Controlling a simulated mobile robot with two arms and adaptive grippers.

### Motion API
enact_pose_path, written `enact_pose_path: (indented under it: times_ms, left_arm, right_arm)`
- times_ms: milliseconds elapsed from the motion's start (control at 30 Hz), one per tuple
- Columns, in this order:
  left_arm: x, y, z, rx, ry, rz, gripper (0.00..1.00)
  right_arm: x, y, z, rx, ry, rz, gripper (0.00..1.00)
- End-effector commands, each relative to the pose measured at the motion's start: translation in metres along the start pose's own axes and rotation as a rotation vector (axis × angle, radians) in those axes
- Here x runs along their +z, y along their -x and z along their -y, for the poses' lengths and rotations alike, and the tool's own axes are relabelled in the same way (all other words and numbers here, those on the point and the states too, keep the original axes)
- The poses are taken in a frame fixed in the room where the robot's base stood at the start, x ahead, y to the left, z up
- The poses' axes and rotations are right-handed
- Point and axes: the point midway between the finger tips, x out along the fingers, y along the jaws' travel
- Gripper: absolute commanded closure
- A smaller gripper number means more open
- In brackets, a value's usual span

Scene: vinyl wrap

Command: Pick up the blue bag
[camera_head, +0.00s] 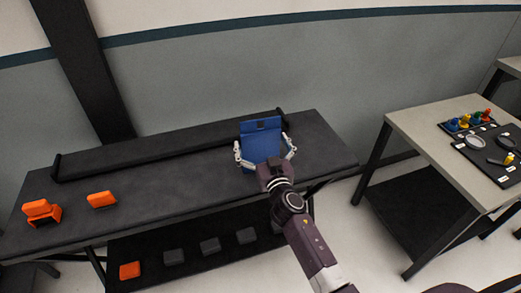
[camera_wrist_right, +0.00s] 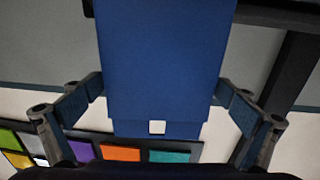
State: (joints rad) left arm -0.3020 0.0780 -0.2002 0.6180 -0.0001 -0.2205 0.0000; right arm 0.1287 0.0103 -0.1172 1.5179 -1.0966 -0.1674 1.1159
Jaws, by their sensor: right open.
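The blue bag (camera_head: 262,132) stands on the dark table (camera_head: 180,185), near its right end, in the head view. It has a dark slot near its top. My right gripper (camera_head: 264,150) is open, with one pale finger on each side of the bag. In the right wrist view the blue bag (camera_wrist_right: 160,60) fills the middle, with a small white square near its lower edge. The right gripper's fingers (camera_wrist_right: 160,92) flank it there. I cannot tell whether the finger pads touch the bag. My left gripper is not in view.
Orange items (camera_head: 42,212) and an orange block (camera_head: 101,199) lie on the table's left. A dark rail (camera_head: 160,155) runs along its back. A lower shelf holds dark blocks (camera_head: 210,246). A separate table (camera_head: 420,125) with coloured items stands right. The table's middle is clear.

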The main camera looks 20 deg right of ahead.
Motion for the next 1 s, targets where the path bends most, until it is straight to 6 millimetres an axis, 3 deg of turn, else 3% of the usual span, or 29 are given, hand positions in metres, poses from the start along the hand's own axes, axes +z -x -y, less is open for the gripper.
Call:
enact_pose_path:
  times_ms: [233,600,833,1000]
  left_arm:
    - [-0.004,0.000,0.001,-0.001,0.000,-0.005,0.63]
    - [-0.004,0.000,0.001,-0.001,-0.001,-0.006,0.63]
    - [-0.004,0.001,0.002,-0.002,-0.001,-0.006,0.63]
    - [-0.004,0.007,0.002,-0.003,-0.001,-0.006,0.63]
  right_arm:
    - [0.000,-0.001,0.000,0.000,0.000,0.000,0.02]
    - [-0.001,-0.001,0.000,-0.001,0.000,-0.002,0.41]
    - [-0.002,-0.001,0.000,-0.001,0.000,-0.002,0.41]
    - [-0.013,-0.001,-0.001,0.000,0.000,-0.005,0.41]
